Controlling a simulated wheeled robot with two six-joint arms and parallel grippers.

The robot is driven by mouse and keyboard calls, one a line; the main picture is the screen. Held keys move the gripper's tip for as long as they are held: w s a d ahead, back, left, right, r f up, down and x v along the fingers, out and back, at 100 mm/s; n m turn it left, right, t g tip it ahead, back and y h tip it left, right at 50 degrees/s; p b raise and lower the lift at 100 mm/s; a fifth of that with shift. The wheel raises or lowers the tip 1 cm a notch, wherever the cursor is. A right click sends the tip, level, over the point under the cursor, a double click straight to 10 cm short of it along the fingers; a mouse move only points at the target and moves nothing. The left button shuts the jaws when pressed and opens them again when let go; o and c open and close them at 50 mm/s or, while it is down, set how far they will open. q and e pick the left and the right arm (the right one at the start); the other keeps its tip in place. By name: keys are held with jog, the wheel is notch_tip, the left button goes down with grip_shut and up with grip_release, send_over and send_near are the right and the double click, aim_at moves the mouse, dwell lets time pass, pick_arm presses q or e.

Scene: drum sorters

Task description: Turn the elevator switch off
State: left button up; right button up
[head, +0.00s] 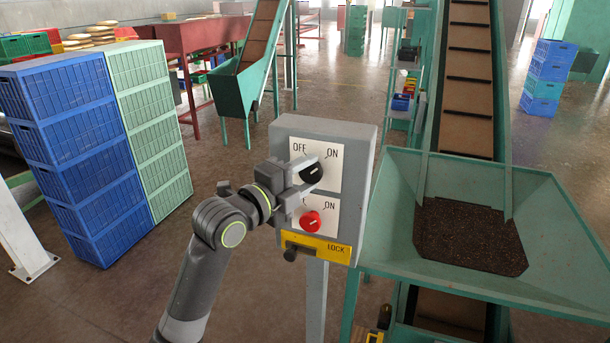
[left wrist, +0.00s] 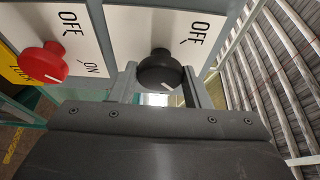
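A grey control box (head: 362,150) stands on a post in the head view. Its upper white plate carries a black knob (head: 312,173), with its white mark toward ON. The lower plate carries a red knob (head: 310,221), with its mark also seeming toward ON. My left gripper (head: 306,177) is at the black knob, fingers apart on either side of it. In the left wrist view the black knob (left wrist: 160,71) shows between the fingertips, and I see no clear grip on it. The red knob (left wrist: 43,63) is to its left. My right gripper is not in view.
A yellow LOCK bar (head: 318,248) is below the red knob. A green hopper (head: 545,215) with dark grains and a conveyor (head: 470,75) stand close to the right of the box. Blue crates (head: 75,150) and pale green crates (head: 150,125) are stacked at left.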

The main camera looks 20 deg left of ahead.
pick_arm(q)
jog(key=shift+c, duration=1.2)
